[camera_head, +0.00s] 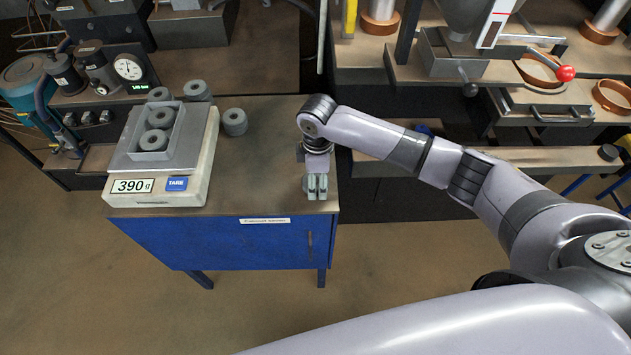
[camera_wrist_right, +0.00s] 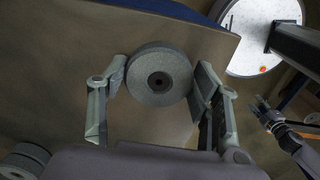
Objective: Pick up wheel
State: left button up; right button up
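A grey ring-shaped wheel (camera_wrist_right: 158,79) with a dark centre hole lies between the fingers of my right gripper (camera_wrist_right: 160,78) in the wrist view. Both fingers meet its rim from opposite sides, shut on it. In the head view the right gripper (camera_head: 317,187) points down at the front right corner of the cabinet top and hides this wheel. What looks like my left gripper (camera_wrist_right: 262,106) shows small at the right of the wrist view, its fingers spread; the head view does not show it.
A scale (camera_head: 198,180) reading 390 g carries a grey box (camera_head: 122,161) with several wheels. Other wheels, one (camera_head: 235,122) at the scale's right, stand nearby on the blue cabinet (camera_head: 262,240). Machinery (camera_head: 540,100) stands at the back right.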

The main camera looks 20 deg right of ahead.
jog(key=c, duration=0.7)
jog(key=shift+c, duration=0.2)
